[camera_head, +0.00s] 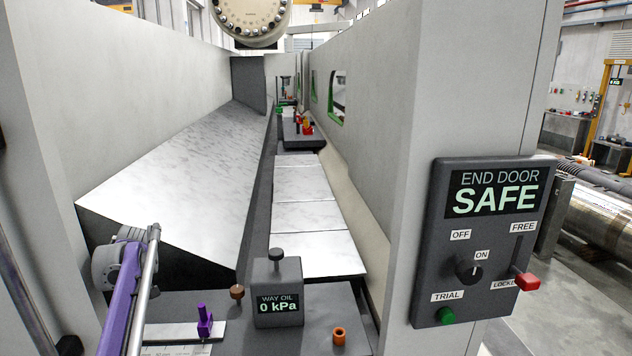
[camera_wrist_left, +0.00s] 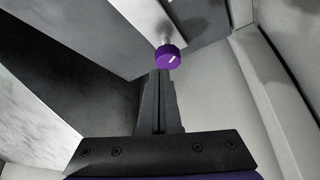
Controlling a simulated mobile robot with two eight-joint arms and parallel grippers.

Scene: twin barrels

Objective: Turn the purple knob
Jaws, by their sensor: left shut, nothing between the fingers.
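The purple knob (camera_wrist_left: 168,57) shows in the left wrist view as a short round cylinder with a white mark on its face. It is beside the lower edge of a pale plate. My left gripper (camera_wrist_left: 163,75) is shut and empty, with its fingertips just below the knob in the picture. I cannot tell whether they touch it. In the head view a small purple post with a wider base (camera_head: 204,321) stands on the front deck; I cannot tell if it is the same thing. I cannot make out either gripper in the head view.
A grey box reading "WAY OIL 0 kPa" (camera_head: 277,292) stands on the dark front deck, with a brown knob (camera_head: 237,292) and an orange ring (camera_head: 339,336) near it. An "END DOOR SAFE" panel (camera_head: 486,240) is on the right pillar. High walls flank the machine bed.

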